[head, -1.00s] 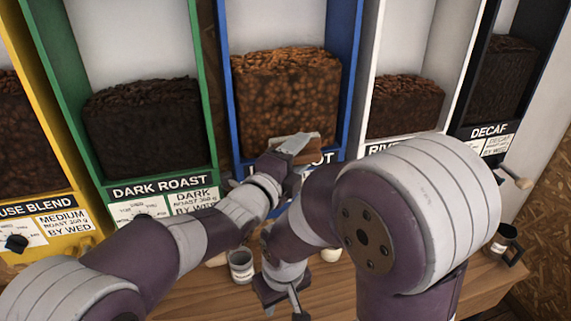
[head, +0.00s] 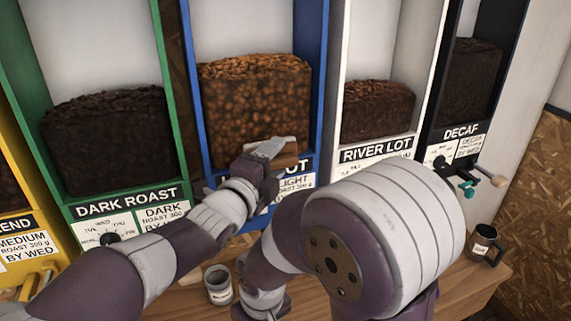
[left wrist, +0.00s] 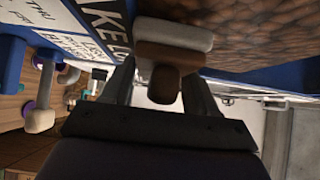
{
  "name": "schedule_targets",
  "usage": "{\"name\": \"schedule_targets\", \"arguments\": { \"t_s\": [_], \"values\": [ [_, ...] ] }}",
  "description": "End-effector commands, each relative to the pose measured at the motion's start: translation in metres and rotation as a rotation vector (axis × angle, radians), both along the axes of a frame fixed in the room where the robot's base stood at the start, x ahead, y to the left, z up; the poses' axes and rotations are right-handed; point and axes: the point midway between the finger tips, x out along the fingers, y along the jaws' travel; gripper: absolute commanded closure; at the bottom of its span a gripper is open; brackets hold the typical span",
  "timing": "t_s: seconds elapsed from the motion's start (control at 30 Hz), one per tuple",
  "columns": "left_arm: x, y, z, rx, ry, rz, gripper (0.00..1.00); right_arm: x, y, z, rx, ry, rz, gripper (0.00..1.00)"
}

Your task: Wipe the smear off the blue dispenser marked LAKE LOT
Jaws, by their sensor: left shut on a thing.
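The blue dispenser (head: 322,70) stands in the middle of the head view, full of brown beans. My left gripper (head: 266,160) is shut on a small block (head: 286,154) with a brown body and pale grey pad. In the left wrist view the block (left wrist: 172,55) sits between the fingertips, over the dispenser's lower front. I cannot tell whether the pad touches it. I see no smear; the block and arm hide part of the front. My right gripper is out of view.
A green DARK ROAST dispenser (head: 165,100) stands left, white RIVER LOT (head: 337,75) and black DECAF (head: 445,85) dispensers right. A grey cup (head: 218,287) and black mug (head: 482,245) stand on the wooden counter (head: 455,285). A knob (head: 490,178) sticks out below DECAF.

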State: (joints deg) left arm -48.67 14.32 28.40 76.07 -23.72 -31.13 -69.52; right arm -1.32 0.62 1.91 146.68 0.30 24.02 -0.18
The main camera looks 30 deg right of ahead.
Motion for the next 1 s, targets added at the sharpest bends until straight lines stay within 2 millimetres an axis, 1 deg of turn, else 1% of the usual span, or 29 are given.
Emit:
{"name": "schedule_targets", "arguments": {
  "t_s": [0.03,0.23,0.4,0.5,0.83,0.93,1.0],
  "values": [
    [0.002,0.004,-0.002,0.002,0.001,0.003,1.0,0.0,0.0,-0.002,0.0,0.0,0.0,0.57],
    [0.004,0.013,-0.002,0.003,0.003,0.003,1.0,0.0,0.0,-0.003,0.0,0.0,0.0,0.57],
    [0.011,0.033,-0.002,0.003,0.002,0.004,1.0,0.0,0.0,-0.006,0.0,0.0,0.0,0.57],
    [0.013,0.04,-0.002,0.003,0.002,0.003,1.0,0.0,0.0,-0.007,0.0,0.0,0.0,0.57],
    [0.013,0.043,-0.002,0.003,0.002,0.002,1.0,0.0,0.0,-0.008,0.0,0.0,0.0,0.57],
    [0.006,0.044,-0.006,0.002,0.001,0.001,1.0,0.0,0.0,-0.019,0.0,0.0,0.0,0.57],
    [-0.004,0.046,-0.007,0.0,-0.001,0.001,1.0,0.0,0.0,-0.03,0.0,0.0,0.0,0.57]
  ]
}}
